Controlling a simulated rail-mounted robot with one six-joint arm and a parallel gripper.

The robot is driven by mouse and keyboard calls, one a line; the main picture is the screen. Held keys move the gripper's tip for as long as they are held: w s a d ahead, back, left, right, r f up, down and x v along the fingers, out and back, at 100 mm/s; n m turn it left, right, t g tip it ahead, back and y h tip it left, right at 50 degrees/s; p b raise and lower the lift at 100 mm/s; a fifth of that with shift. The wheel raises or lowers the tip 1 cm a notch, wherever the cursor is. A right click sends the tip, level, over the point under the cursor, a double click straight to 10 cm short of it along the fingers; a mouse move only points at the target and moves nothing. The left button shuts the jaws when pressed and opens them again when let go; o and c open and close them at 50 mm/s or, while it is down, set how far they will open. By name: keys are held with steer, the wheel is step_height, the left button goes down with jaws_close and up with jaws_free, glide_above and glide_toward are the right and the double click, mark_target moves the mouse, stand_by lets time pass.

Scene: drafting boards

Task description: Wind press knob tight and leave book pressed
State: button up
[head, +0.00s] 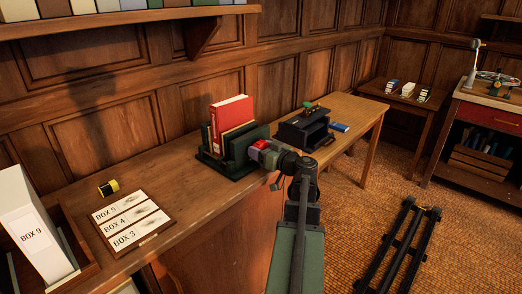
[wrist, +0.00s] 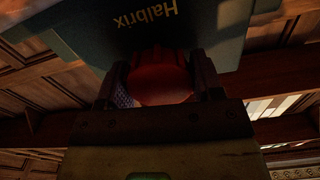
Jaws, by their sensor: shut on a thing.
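The dark green book press (head: 243,160) stands on the long wooden bench, with a tall red book (head: 231,118) and thinner books upright in it. In the wrist view its green face (wrist: 220,35) bears the upside-down word "Halbrix". My gripper (head: 263,150) is at the press's right side. In the wrist view my gripper (wrist: 162,82) has a finger on each side of the round red knob (wrist: 160,88) and is shut on it. The knob is close against the green face. Its screw is hidden, and I cannot tell how tightly the books are squeezed.
A sign board (head: 131,219) reading BOX 5, BOX 4, BOX 3 and a yellow-black roll (head: 108,188) lie left on the bench. A white BOX 9 (head: 34,232) stands far left. A black device (head: 303,130) and blue book (head: 340,127) are beyond my gripper. A shelf overhangs above.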

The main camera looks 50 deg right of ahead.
steer(key=m, duration=2.9)
steer(key=shift+m, duration=0.3)
steer(key=m, duration=0.9)
steer(key=shift+m, duration=0.4)
steer(key=m, duration=0.6)
steer(key=shift+m, duration=0.4)
steer(key=m, duration=0.5)
steer(key=o, duration=0.9)
